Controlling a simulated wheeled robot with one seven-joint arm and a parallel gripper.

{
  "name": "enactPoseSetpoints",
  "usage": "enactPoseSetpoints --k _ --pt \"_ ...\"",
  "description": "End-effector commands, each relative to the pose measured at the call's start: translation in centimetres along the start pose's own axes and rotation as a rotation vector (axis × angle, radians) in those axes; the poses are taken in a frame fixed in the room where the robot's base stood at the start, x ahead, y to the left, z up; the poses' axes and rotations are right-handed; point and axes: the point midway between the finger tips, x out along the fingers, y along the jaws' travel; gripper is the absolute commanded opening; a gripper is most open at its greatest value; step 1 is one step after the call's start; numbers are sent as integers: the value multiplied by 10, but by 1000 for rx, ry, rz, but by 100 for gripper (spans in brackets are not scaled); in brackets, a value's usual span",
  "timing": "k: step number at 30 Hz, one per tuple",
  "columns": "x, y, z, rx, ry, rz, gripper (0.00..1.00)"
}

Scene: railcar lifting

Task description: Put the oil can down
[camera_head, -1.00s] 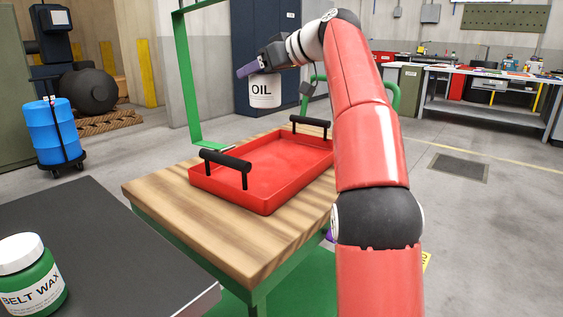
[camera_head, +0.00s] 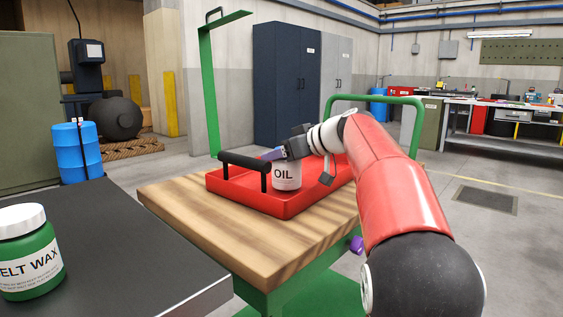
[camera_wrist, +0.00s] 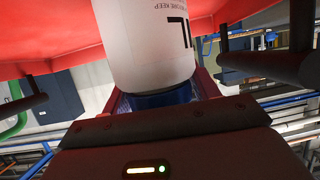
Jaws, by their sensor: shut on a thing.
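The oil can (camera_head: 287,177) is white with the word OIL on its label. In the head view it stands upright within the red tray (camera_head: 240,196), close behind the near black handle. I cannot tell whether its base touches the tray floor.
The tray lies on a wooden-topped cart (camera_head: 185,205) with green frame posts. A black handle (camera_head: 245,162) rises close beside the can. A green jar of belt wax (camera_head: 32,255) stands on a dark table (camera_head: 120,265) at the left. Bare wood lies left of the tray.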

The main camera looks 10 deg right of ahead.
Motion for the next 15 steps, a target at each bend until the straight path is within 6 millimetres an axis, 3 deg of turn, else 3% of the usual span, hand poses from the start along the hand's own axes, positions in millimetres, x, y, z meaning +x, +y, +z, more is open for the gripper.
enactPoseSetpoints --k 14,15 --pt "4 0 10 -2 2 1 28" --pt "4 0 10 -1 1 0 63"
